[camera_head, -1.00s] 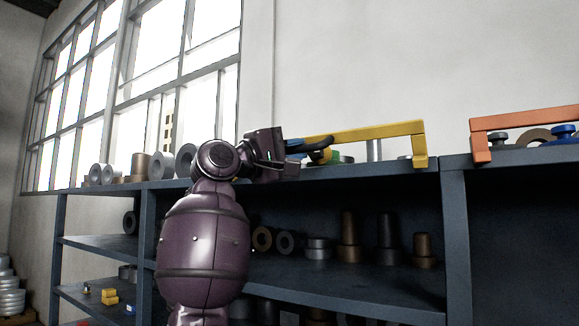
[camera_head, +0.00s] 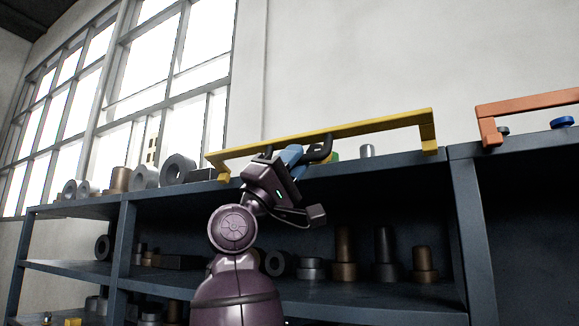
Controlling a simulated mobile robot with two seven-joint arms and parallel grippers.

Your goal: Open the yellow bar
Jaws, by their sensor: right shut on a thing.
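The yellow bar (camera_head: 375,125) is a long bracket with a downward leg at each end, along the front of the shelf top. Its right leg (camera_head: 428,140) meets the shelf's front edge, and its left leg (camera_head: 222,170) shows near the row of rings. The gripper's body hides part of the contact. My left gripper is not in view.
The dark blue shelf (camera_head: 395,171) carries grey rings (camera_head: 180,168) at left and a small silver cylinder (camera_head: 367,151) behind the bar. An orange bar (camera_head: 530,102) stands at right. Several stepped cylinders (camera_head: 385,255) stand on the level below. The wall above is clear.

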